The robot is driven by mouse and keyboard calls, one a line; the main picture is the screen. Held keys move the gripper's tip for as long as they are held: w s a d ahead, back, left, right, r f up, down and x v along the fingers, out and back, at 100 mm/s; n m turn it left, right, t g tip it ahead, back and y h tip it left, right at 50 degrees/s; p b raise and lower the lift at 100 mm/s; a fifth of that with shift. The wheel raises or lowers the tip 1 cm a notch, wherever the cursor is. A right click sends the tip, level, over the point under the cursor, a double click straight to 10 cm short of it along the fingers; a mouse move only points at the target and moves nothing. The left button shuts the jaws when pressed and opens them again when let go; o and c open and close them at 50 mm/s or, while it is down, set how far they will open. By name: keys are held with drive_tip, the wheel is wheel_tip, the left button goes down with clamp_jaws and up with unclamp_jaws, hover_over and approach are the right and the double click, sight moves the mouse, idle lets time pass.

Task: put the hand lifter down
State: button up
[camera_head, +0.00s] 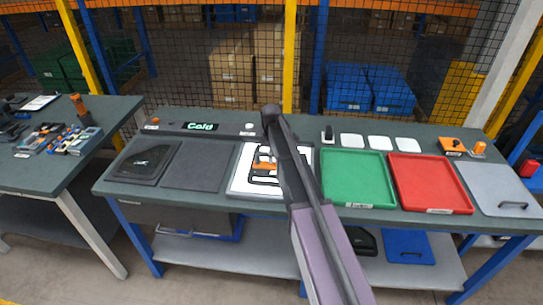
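An orange and black object (264,167), which looks like the hand lifter, shows over the white panel (240,185) in the middle of the bench. It is partly hidden behind my arm. I cannot tell whether it rests on the panel or is held just above it. My arm rises from the bottom of the picture and bends above the bench, left of the green tray. My gripper cannot be made out clearly from the dark parts around the orange object, and its fingertips are not distinct.
Left of the panel lie a dark grey mat (198,166) and a black tray (145,162). Right stand a green tray (358,179), a red tray (431,184) and a grey lidded panel (500,189). White squares lie behind. A mesh fence (185,60) closes the back.

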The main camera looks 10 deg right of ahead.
drive_tip(key=shift+r, duration=0.1)
idle(0.3)
wheel_tip(320, 180, up, 12)
drive_tip(key=p, duration=1.2)
drive_tip(key=shift+s, duration=0.1)
idle(0.7)
drive_tip(key=s+m, duration=1.4)
drive_tip(key=s, duration=1.5)
wheel_tip(320, 180, down, 5)
drive_tip(key=b, duration=0.5)
drive_tip(key=shift+a, duration=0.1)
